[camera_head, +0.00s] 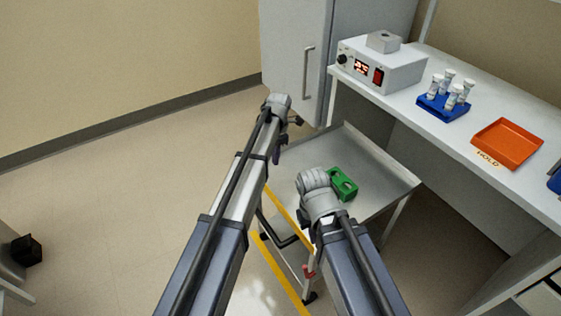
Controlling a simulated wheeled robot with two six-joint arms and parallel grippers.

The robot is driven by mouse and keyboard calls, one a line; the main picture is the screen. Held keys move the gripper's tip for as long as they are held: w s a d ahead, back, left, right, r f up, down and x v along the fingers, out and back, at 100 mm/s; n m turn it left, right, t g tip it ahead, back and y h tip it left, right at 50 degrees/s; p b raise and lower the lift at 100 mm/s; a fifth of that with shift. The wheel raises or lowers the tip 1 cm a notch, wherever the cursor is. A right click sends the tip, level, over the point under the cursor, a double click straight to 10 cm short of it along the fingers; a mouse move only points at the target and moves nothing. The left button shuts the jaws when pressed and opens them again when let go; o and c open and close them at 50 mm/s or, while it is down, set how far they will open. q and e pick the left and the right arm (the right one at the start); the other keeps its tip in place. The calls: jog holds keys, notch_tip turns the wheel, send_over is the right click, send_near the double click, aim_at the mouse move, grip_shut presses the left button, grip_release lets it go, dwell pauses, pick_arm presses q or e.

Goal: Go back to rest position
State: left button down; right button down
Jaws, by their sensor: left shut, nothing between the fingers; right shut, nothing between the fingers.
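My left gripper (295,121) is small and dark beyond its grey wrist, over the far left corner of the grey cart. It is shut and empty. My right gripper (308,205) is over the near part of the cart top, beside a green block with holes (344,184). It is shut and empty, and its fingers are largely hidden by its rounded grey wrist. The green block lies on the cart and is partly covered by that wrist; I cannot tell whether they touch.
The steel cart (385,166) stands against the white bench (400,103). The bench holds a white device with a red display (383,68), a blue rack of capped tubes (443,106) and an orange tray (507,144). A grey cabinet (292,50) stands behind.

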pick_arm(q)
jog(key=shift+r, duration=0.3)
pick_arm(e)
jog(key=shift+d+r, duration=0.25)
jog(key=shift+r, duration=0.05)
